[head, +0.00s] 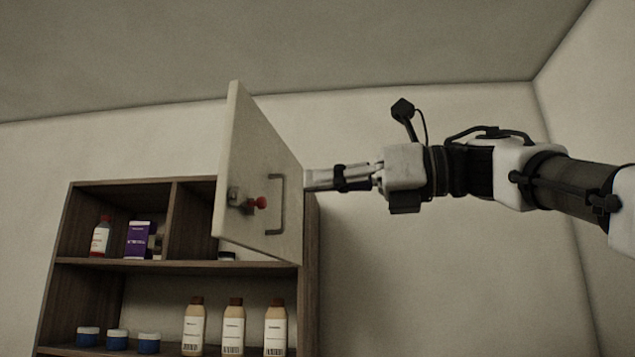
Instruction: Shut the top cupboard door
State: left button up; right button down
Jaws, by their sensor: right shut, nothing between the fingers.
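The top cupboard door (262,150) is a pale panel standing open, swung out from the right side of the wooden cupboard (310,235). It carries a dark bar handle (280,205) and a red knob (261,203) on a small metal latch. My right gripper (308,180) is shut and empty. Its fingertips are at the right edge of the door, level with its middle; I cannot tell whether they touch it. The door hides part of the upper right compartment. My left gripper is not in view.
The shelf below holds blue jars (117,340) and tan bottles (234,325). The space right of the cupboard, below my right arm, is clear.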

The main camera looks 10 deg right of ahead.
jog(key=p+x, duration=0.5)
jog(key=x, duration=0.6)
jog(key=shift+s, duration=0.15)
jog(key=shift+d, duration=0.1)
